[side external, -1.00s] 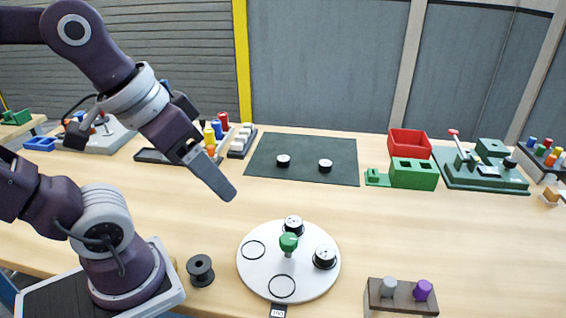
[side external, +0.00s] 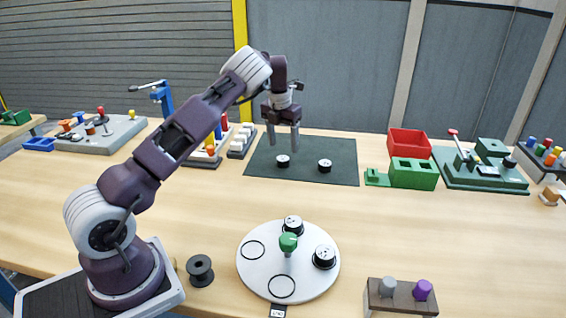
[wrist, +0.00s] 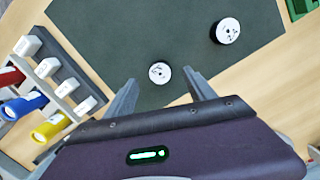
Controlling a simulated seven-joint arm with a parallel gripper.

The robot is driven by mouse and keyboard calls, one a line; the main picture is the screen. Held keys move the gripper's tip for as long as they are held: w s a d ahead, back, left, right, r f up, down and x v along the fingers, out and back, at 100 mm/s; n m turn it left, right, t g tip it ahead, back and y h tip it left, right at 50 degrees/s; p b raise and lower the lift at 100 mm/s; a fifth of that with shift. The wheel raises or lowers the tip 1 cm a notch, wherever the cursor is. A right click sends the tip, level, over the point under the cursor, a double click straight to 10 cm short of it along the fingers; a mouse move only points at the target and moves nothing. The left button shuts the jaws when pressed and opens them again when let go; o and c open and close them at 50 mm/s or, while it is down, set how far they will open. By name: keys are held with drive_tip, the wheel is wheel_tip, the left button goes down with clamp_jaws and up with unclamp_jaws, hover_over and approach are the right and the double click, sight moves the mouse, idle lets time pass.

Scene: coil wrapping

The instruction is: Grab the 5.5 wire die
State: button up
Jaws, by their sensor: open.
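Two small round dies with white tops and black sides lie on the dark green mat (side external: 322,150). The left die (side external: 283,160) is under my gripper (side external: 283,142), which points down with its fingers apart and empty above it. In the wrist view this die (wrist: 160,72) shows between and ahead of the two fingertips. The right die (side external: 325,166) also shows in the wrist view (wrist: 226,31), up and right of the fingers. I cannot read the size marks on either. Two more black and white dies, a rear one (side external: 293,225) and a right one (side external: 325,257), sit on the white round plate (side external: 262,278).
A rack of white blocks (side external: 241,142) stands just left of the mat. Green blocks (side external: 413,174) and a red bin (side external: 409,143) are to its right. A black spool (side external: 200,270) stands near my base. The bench between mat and plate is clear.

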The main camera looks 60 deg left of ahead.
sight(283, 158)
wheel_tip(283, 158, down, 5)
drive_tip(key=shift+f, duration=0.15)
clamp_jaws()
